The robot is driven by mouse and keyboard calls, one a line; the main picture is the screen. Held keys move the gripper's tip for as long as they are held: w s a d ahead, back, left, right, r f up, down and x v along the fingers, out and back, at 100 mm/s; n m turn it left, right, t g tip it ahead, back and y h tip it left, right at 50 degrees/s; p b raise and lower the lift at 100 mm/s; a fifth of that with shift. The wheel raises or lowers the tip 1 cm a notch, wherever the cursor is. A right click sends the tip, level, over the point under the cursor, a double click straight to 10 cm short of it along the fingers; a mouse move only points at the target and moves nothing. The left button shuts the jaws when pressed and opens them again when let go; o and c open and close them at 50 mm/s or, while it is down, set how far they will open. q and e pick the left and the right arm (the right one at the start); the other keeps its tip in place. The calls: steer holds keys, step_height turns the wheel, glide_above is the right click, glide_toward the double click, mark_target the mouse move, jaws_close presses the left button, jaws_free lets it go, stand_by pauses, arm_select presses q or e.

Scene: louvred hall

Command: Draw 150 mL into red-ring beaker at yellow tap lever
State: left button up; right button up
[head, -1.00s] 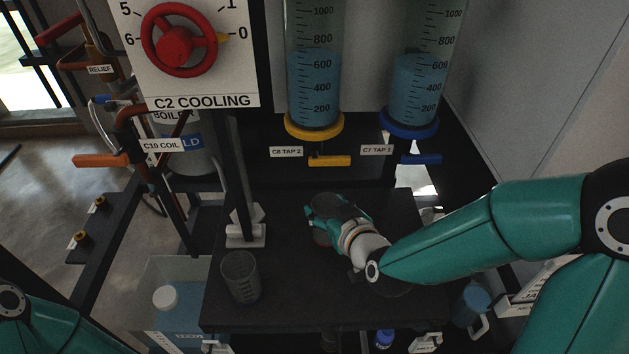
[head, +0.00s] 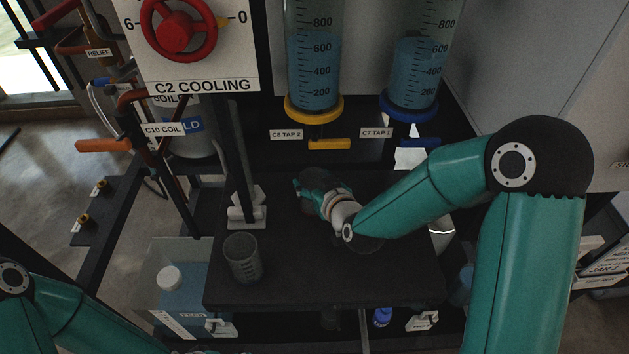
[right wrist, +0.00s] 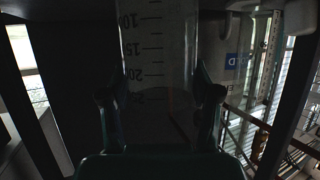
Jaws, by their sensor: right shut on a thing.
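My right gripper (head: 312,186) is closed around a clear graduated beaker (right wrist: 157,60), whose printed scale shows between the two fingers in the right wrist view. In the head view the gripper mostly hides this beaker, and I cannot make out a clear red ring on it. The gripper is over the dark bench, below and in front of the yellow tap lever (head: 329,144), apart from it. The lever lies sideways under the yellow-ringed column (head: 314,70) of blue liquid, labelled C8 TAP 2. My left gripper is out of view; only its arm shows at lower left.
A blue lever (head: 419,143) sits under the blue-ringed column (head: 415,75) to the right. Another grey beaker (head: 242,258) stands on the dark bench (head: 300,285) at front left. A dark upright post stands left of the gripper. The bench's front middle is clear.

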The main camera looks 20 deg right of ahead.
steer(key=shift+f, duration=0.2)
steer(key=o, duration=1.1)
steer(key=shift+r, duration=0.1)
steer(key=shift+o, duration=0.2)
